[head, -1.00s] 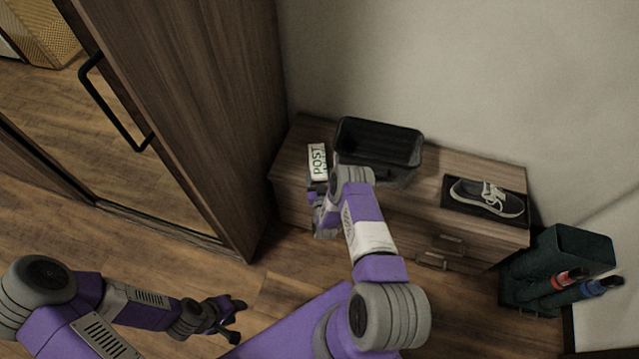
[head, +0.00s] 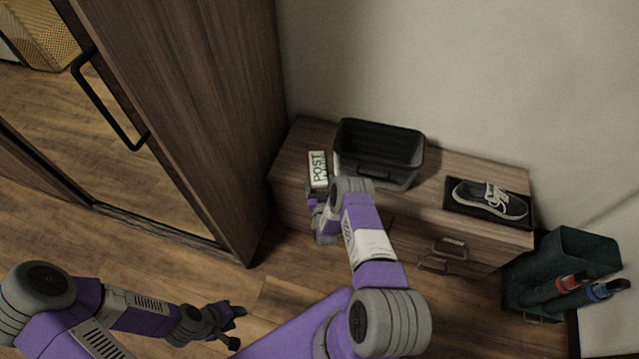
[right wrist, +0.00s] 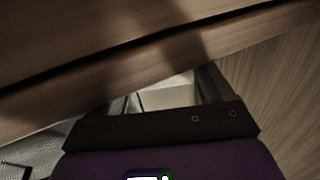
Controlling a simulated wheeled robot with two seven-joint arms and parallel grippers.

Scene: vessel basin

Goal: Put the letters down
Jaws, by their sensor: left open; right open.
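A white item marked POST (head: 318,169) lies on the left end of the wooden cabinet top (head: 437,177). I cannot make out separate letters in the head view. My right gripper (head: 316,196) is at the cabinet's front left edge, just below the POST item in the picture; my own wrist partly hides it. In the right wrist view its jaws (right wrist: 170,92) are open, with a pale, flat-looking surface (right wrist: 167,96) showing between them. I cannot tell what that is or whether they touch it. My left gripper (head: 230,325) is open and empty over the floor.
A black open bin (head: 380,140) stands right of the POST item. A sneaker (head: 492,199) sits on a black tray (head: 455,203) at the right end. A dark green container (head: 575,255) with umbrellas stands on the floor at right. A tall wardrobe (head: 205,110) stands at left.

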